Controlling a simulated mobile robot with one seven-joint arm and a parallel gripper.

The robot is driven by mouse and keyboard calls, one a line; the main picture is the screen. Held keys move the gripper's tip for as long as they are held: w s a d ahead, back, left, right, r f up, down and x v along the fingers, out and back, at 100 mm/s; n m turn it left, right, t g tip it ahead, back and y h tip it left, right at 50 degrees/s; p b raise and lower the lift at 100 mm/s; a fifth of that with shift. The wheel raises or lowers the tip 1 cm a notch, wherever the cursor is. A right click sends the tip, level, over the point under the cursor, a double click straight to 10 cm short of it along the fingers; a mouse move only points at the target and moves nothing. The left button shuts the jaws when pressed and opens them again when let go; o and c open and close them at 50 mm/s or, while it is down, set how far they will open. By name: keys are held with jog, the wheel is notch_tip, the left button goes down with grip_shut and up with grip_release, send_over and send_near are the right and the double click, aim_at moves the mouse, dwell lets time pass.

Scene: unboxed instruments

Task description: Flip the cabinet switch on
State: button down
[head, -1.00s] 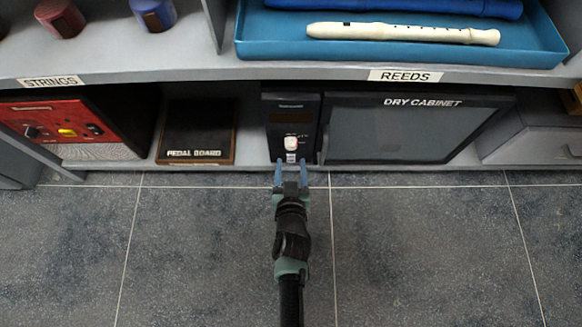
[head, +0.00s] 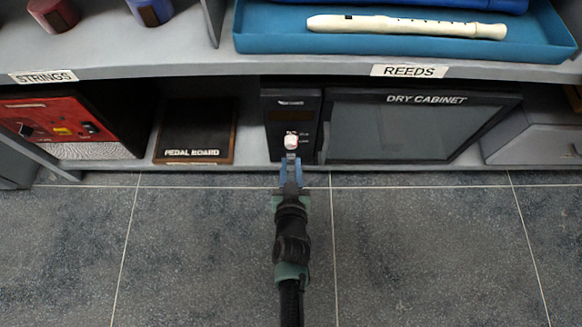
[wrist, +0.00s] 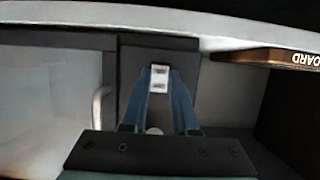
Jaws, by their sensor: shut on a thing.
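The dry cabinet (head: 410,125) stands on the lower shelf, with a dark control panel (head: 277,104) at its left side. A rounded white knob (head: 291,141) sits on the panel; part of a pale round shape (wrist: 153,130) shows between my fingers in the wrist view. My gripper (head: 291,157) is at the panel's lower part, just below the knob. In the wrist view my gripper (wrist: 160,82) has its blue fingers converged on a small white switch piece (wrist: 159,76) with grey marks.
A pedal board (head: 196,131) and a red-fronted box (head: 55,122) stand left of the cabinet. A blue tray (head: 400,45) with a cream recorder (head: 407,26) lies on the shelf above. A grey case (head: 545,130) is at right. The tiled floor (head: 430,245) is clear.

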jog(key=shift+f+t+b, duration=0.35)
jog(key=shift+t+b, duration=0.85)
jog(key=shift+b, duration=1.7)
jog(key=c, duration=0.7)
grip_release()
jog(key=s+p, duration=0.2)
jog(key=s, duration=0.2)
jog(key=s+r+p, duration=0.1)
jog(key=s+p, duration=0.2)
jog(key=s, duration=0.1)
jog(key=s+p, duration=0.2)
jog(key=s, duration=0.3)
jog(key=shift+r+p, duration=0.35)
jog(key=shift+r, duration=0.05)
